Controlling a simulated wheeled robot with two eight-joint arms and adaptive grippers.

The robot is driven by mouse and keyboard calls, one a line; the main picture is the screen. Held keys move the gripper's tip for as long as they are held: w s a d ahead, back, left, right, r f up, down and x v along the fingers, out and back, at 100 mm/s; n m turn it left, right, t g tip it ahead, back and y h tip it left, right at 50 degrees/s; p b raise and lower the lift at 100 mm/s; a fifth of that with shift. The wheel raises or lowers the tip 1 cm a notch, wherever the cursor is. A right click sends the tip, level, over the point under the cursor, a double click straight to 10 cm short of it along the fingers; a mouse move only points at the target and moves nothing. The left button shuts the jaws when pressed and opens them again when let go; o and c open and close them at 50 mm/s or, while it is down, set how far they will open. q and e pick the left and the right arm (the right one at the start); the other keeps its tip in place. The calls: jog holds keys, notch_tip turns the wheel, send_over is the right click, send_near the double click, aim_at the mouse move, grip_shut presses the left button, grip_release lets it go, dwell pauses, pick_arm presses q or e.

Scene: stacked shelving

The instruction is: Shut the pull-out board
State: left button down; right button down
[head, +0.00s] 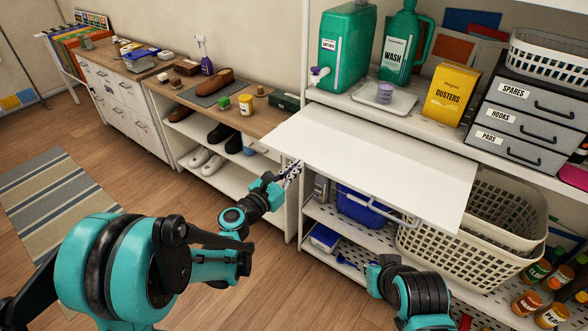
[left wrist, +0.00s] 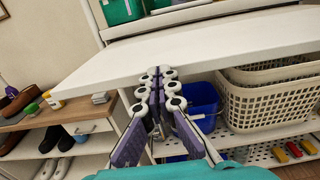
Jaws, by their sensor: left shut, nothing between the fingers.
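The pull-out board (head: 375,165) is a flat white panel that juts well out from the shelving below the detergent shelf. In the left wrist view the board (left wrist: 200,48) spans the upper part, with its front edge facing the camera. My left gripper (head: 296,168) is shut and empty, close to the board's front edge near its left corner. In the left wrist view the closed fingertips (left wrist: 158,72) are at that edge; I cannot tell whether they touch it. My right arm shows at the bottom of the head view, but its fingers are not visible.
Below the board stand a blue bin (head: 362,208) and cream baskets (head: 455,250). Above are a green jug (head: 343,48), a wash bottle (head: 400,45), a yellow dusters box (head: 452,95) and grey drawers (head: 525,110). A wooden-topped bench (head: 262,120) stands left. The board's top is clear.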

aim_at(345, 119)
pick_arm(q)
jog(key=x, duration=2.9)
jog(key=shift+w+d, duration=0.3)
jog(key=shift+f, duration=0.1)
jog(key=shift+a, duration=0.1)
